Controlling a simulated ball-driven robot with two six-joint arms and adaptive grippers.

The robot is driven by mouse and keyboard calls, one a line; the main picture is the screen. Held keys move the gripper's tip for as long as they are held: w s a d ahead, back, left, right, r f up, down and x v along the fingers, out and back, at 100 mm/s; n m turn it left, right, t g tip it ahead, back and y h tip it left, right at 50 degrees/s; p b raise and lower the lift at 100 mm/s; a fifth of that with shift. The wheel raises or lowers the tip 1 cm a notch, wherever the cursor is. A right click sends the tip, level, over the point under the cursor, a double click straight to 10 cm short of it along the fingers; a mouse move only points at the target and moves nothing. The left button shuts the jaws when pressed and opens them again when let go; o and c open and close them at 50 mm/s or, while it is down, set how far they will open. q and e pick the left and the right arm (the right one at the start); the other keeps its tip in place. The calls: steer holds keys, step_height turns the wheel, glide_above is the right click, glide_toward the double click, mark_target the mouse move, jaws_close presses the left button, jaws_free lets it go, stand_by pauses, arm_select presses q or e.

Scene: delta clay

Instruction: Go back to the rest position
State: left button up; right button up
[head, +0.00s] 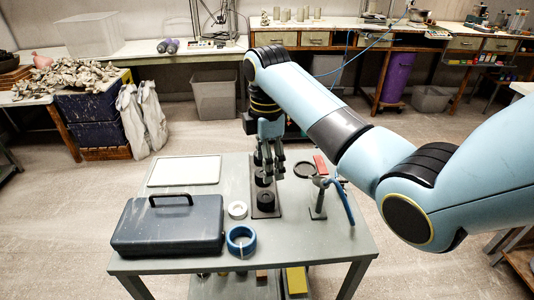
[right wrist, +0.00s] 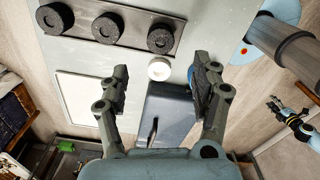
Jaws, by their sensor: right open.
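My right arm comes in from the right in the head view, and its gripper (head: 270,150) points down above the back half of the grey table (head: 300,246). In the right wrist view the fingers of this gripper (right wrist: 158,82) stand wide apart with nothing between them. Below it, the dark plate (head: 265,213) carries black rings, which show in a row of three in the right wrist view. One finger hides most of the blue ring in that view.
The table holds a grey toolbox (head: 168,226), a white panel (head: 186,171), a white ring (head: 237,209), a blue ring (head: 241,241) and a small stand (head: 318,200) with a blue handle. A red block (head: 321,165) lies behind. Floor left of the table is clear.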

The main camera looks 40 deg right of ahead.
step_height(320, 180, up, 2)
stand_by(0.6)
